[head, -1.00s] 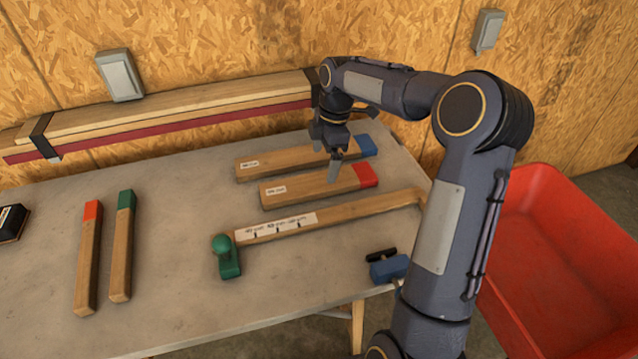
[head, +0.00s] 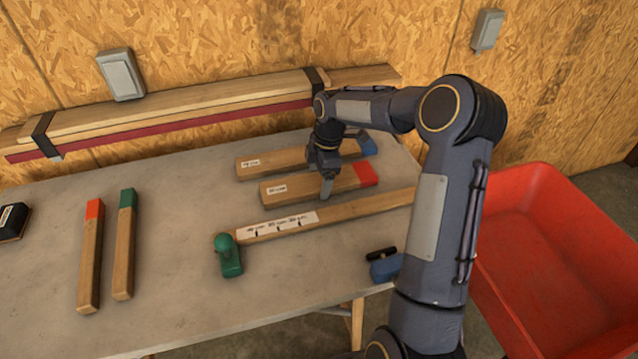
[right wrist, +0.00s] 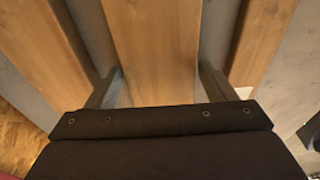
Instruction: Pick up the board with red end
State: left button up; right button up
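A wooden board with a red end (head: 300,189) and a white label lies on the table, between a blue-ended board (head: 280,159) and a long board with a label strip (head: 350,211). Another board with an orange-red end (head: 90,258) lies at the left, beside a green-ended one (head: 124,255). My right gripper (head: 327,188) is over the middle of the central red-ended board. In the right wrist view that board (right wrist: 155,50) passes between the two open fingers, one on each side, with small gaps. Whether the fingers touch it cannot be told. My left gripper is not in view.
A green clamp-like piece (head: 229,257) is at the strip board's left end, and a blue one (head: 385,266) near the table's front edge. Strapped planks (head: 180,110) lie along the wall. A red bin (head: 545,250) stands right. The table's centre-left is clear.

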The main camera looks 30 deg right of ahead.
jog(key=c, duration=0.7)
jog(key=shift+c, duration=0.4)
jog(key=shift+r, duration=0.2)
